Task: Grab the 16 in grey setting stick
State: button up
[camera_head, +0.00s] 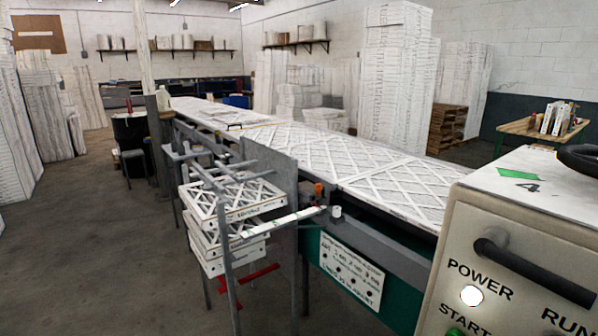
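No part of my gripper shows in the head view. A pale stick (283,222) with a dark mark near one end lies slanted across the metal rack beside the filters, at the front of the conveyor. I cannot tell its size or whether it is the 16 in grey setting stick. Grey metal bars (212,183) of the rack rise and cross above it. A stack of white boxed filters (222,242) with lattice tops sits in the rack, partly hidden behind the bars and the stick.
A long conveyor (385,178) carrying lattice filters runs back to the left. A control box (520,250) fills the lower right. A red bar (258,274) is low on the rack. A wooden table (518,128) stands at the right. The floor (90,240) at left is clear.

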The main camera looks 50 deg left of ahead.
aim_at(222, 189)
jog(key=u, duration=1.4)
jog(key=i+j+u, duration=0.15)
jog(key=j, duration=0.25)
jog(key=i+j+u, duration=0.15)
jog(key=j, duration=0.2)
jog(key=i+j+u, duration=0.15)
jog(key=j, duration=0.2)
jog(key=i+j+u, duration=0.15)
jog(key=j, duration=0.2)
